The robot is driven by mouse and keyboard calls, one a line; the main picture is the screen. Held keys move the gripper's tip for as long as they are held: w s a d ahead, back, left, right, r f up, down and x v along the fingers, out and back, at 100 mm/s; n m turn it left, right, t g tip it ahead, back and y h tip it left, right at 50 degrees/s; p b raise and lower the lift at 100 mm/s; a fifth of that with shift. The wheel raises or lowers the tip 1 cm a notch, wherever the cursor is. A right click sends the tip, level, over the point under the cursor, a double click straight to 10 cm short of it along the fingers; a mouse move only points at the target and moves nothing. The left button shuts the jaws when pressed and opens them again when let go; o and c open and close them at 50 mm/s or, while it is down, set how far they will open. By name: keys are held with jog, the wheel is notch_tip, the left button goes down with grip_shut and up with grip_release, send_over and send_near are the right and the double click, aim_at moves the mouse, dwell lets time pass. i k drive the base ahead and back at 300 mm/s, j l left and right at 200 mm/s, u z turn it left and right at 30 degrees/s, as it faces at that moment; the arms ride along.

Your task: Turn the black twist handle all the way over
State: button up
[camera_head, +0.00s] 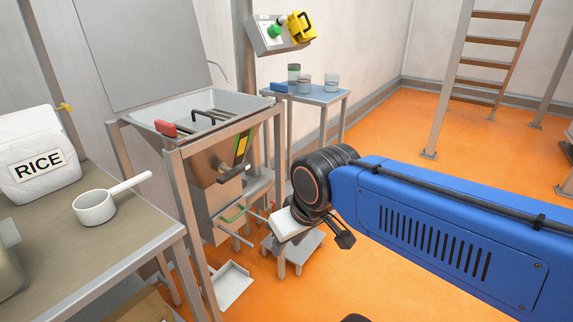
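A steel hopper machine (166,103) stands on a metal frame left of centre. A small black handle (231,175) sits on its front face, below a yellow and black label, and slants up to the right. A second black, U-shaped handle (204,117) stands at the hopper's top. I cannot tell for sure which one is the twist handle. My gripper (344,236) hangs at the end of my blue arm, right of the machine and apart from both handles. Only part of its dark fingers shows behind my wrist, so its opening is unclear.
A table (130,254) with a rice bag (36,155) and white pan (95,207) stands left. Orange floor is open at right.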

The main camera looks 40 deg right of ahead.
aim_at(230, 173)
jog(key=z, duration=0.2)
jog(key=k+l+u, duration=0.15)
jog(key=k+l, duration=0.15)
jog(key=k, duration=0.2)
jog(key=k+l+u, duration=0.1)
jog(key=k+l, duration=0.2)
jog(key=k, duration=0.15)
